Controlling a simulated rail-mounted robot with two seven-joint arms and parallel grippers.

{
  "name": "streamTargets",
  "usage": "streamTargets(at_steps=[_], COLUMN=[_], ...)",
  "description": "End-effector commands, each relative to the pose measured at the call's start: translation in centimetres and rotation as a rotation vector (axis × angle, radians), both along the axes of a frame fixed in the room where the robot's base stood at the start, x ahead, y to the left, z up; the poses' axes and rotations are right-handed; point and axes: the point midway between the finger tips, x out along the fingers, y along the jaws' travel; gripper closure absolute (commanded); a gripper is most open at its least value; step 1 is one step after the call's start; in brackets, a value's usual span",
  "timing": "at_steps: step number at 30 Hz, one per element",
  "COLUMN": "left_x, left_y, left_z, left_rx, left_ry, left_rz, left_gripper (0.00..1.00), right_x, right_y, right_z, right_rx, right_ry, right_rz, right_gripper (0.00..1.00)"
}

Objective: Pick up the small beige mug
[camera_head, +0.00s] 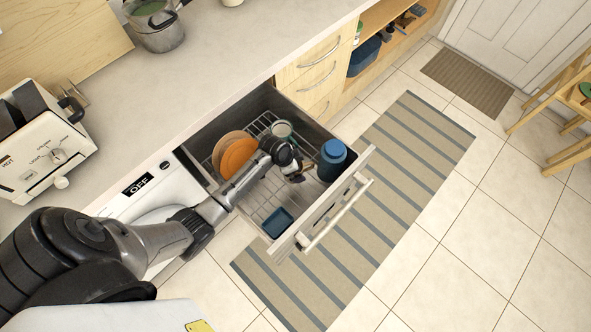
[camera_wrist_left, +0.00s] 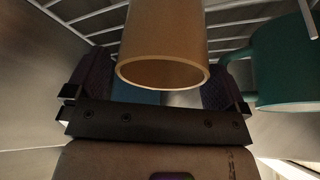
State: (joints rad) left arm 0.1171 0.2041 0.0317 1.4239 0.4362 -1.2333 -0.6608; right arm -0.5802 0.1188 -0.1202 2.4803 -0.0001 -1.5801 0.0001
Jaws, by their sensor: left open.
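In the left wrist view, the small beige mug (camera_wrist_left: 163,45) fills the upper middle, its round rim facing the camera. My left gripper (camera_wrist_left: 157,88) is open, with one dark finger on each side of the mug. I cannot tell whether either finger touches it. In the head view, my left gripper (camera_head: 292,168) reaches down into the open drawer. The beige mug cannot be made out clearly there, as the gripper covers that area. My right gripper is not in view.
The pulled-out drawer (camera_head: 325,212) has a wire rack, orange plates (camera_head: 238,156), a pale cup (camera_head: 281,129), a blue container (camera_head: 332,160) and a small blue dish (camera_head: 278,222). A teal mug (camera_wrist_left: 285,62) stands close right of the gripper in the wrist view.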

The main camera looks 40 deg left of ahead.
Motion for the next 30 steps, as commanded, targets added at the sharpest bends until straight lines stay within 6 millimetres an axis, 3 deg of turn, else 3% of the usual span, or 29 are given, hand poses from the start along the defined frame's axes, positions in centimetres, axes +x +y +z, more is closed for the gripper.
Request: streamTargets(at_steps=[6,16,30], left_x=[0.7,0.7,0.7], left_y=[-0.4,-0.4,-0.4], left_z=[-1.8,-2.2,-2.1], left_rx=[0.000,0.001,0.001], left_ry=[0.000,0.000,0.000], left_rz=[0.001,0.000,0.000], left_gripper=[0.00,0.00,0.45], right_x=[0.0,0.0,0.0], right_y=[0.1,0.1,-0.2], right_z=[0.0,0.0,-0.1], right_rx=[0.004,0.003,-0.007], right_ry=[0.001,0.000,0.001], right_rz=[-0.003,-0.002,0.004], right_gripper=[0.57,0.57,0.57])
